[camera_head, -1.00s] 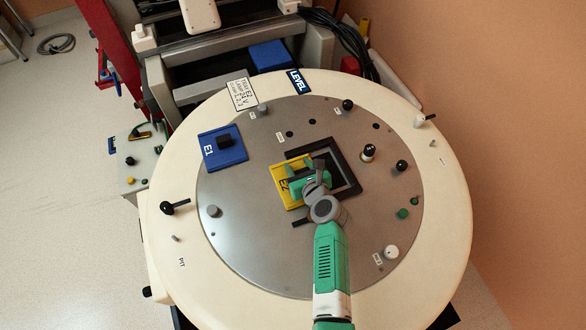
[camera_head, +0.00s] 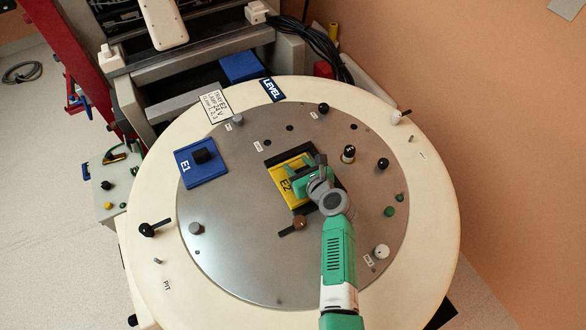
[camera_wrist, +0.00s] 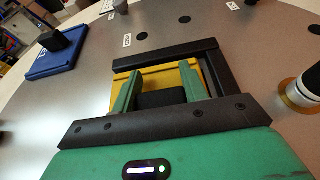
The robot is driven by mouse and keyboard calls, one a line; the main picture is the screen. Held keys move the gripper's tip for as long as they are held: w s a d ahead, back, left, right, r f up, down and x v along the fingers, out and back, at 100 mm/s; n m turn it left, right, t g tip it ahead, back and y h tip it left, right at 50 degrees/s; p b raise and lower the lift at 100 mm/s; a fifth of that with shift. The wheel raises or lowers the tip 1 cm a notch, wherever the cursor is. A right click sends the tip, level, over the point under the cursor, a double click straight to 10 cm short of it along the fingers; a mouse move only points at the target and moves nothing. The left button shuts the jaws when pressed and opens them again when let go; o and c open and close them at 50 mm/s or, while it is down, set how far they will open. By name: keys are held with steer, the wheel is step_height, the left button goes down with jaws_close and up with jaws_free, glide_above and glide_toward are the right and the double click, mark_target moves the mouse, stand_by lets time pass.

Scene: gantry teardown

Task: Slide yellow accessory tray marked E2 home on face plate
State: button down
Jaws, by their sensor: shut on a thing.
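The yellow tray (camera_head: 284,188) marked E2 lies in the black frame (camera_head: 268,157) on the grey face plate (camera_head: 235,255). My gripper (camera_head: 306,178) is over the tray and covers its right part. In the wrist view the green fingers of my gripper (camera_wrist: 160,88) are shut on the tray's black grip (camera_wrist: 163,99). Yellow tray surface (camera_wrist: 150,77) shows around the fingers, with black frame bars beyond it and to the right. The tray's near edge is hidden by my gripper, so I cannot tell whether it is fully seated.
A blue tray (camera_head: 188,173) marked E1 with a black knob sits to the left.

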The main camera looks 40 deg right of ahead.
steer(key=shift+d, duration=0.5)
steer(key=c, duration=0.7)
jaws_free()
steer(key=shift+s, duration=0.15)
steer(key=p+v, duration=0.2)
steer(key=v, duration=0.5)
steer(key=shift+s+a+r, duration=0.1)
steer(key=shift+s+r, duration=0.1)
steer(key=shift+s, duration=0.1)
